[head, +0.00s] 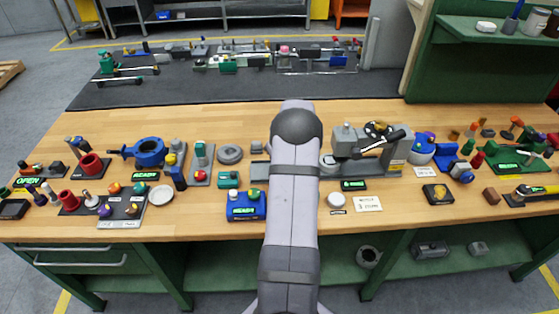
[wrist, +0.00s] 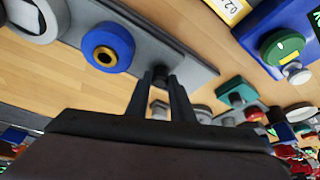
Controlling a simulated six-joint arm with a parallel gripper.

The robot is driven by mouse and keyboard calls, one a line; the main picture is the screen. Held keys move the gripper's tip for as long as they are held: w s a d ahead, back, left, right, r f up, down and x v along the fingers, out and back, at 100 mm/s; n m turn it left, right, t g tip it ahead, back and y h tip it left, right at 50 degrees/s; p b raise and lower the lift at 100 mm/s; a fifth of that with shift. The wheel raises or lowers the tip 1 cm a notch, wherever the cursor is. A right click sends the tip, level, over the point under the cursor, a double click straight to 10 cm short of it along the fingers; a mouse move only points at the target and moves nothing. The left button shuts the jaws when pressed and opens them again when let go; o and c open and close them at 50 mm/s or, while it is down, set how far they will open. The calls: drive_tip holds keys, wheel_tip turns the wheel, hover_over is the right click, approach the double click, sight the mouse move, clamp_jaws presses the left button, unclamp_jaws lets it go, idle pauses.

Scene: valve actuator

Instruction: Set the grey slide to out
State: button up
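A long grey plate (wrist: 190,62) lies on the wooden bench in the wrist view. It carries a blue ring with a yellow-orange centre (wrist: 108,48) and a small dark knob (wrist: 160,76) near its edge. I cannot tell for sure which part is the grey slide. My gripper (wrist: 160,80) is over the plate's edge, its two fingers apart with the dark knob between their tips. Whether they press on it is unclear.
A grey clamp-like device (head: 350,142) with a black lever stands right of my arm. Many small fixtures crowd both sides. Bare wood lies behind the plate.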

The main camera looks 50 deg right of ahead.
clamp_jaws()
drive_tip(key=w+a+b, duration=0.2)
drive_tip(key=w+a, duration=0.3)
drive_tip(key=o, duration=0.7)
unclamp_jaws()
drive_tip(key=shift+o, duration=0.2)
drive_tip(key=shift+s+r, duration=0.1)
drive_tip(key=shift+r, duration=0.05)
drive_tip(key=b+v, duration=0.2)
drive_tip(key=v, duration=0.5)
drive_tip(key=shift+b, duration=0.4)
drive_tip(key=shift+a, duration=0.1)
